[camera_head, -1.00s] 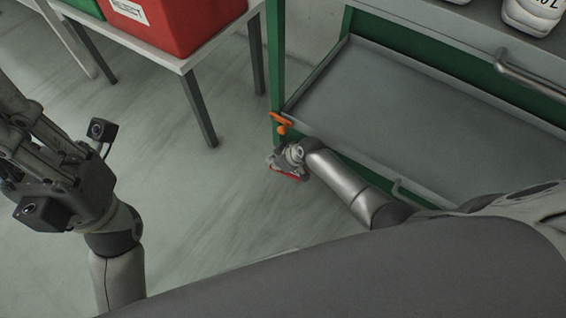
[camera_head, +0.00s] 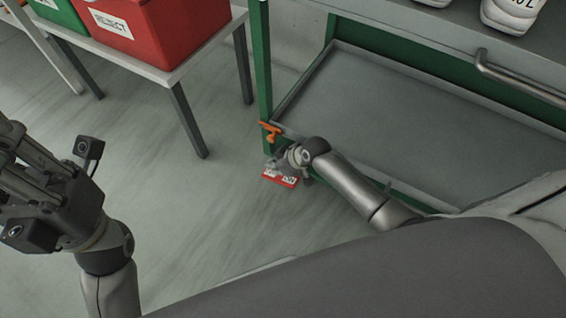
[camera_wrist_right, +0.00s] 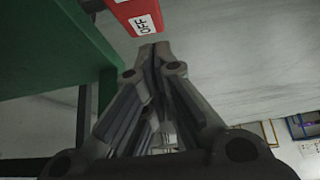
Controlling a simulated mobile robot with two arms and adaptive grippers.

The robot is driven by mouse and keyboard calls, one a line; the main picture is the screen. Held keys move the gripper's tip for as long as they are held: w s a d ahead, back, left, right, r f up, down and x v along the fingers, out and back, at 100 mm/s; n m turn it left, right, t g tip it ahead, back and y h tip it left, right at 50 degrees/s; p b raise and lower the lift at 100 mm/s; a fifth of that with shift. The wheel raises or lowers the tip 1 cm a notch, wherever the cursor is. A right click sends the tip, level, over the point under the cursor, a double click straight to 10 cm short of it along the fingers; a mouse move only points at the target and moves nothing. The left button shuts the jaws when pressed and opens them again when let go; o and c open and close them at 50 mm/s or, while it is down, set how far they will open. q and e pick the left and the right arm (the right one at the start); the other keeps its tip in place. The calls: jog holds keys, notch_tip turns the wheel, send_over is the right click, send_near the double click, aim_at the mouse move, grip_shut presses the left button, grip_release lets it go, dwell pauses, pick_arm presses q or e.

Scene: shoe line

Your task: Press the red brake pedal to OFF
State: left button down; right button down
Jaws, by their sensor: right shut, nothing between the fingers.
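The red brake pedal (camera_head: 281,180) is low at the foot of the green cart's near left post, with white labels on its face. In the right wrist view the red pedal (camera_wrist_right: 138,14) shows at the top edge, with a white label reading OFF. My right gripper (camera_head: 276,164) is shut and empty, right at the pedal; its fingertips (camera_wrist_right: 155,52) point at the edge by the OFF label. I cannot tell whether they touch it. My left gripper (camera_head: 22,150) is raised at the left, far from the pedal; its finger ends are partly cut off.
The green cart's post (camera_head: 259,70) stands beside my right gripper, with an orange fitting (camera_head: 269,132) just above it. The cart's grey lower shelf (camera_head: 420,120) is empty. A table (camera_head: 185,68) with a red bin (camera_head: 165,35) stands at upper left. Open floor lies between.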

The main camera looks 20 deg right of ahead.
jog(key=v, duration=0.5)
jog(key=shift+s, duration=0.1)
dwell(0.5)
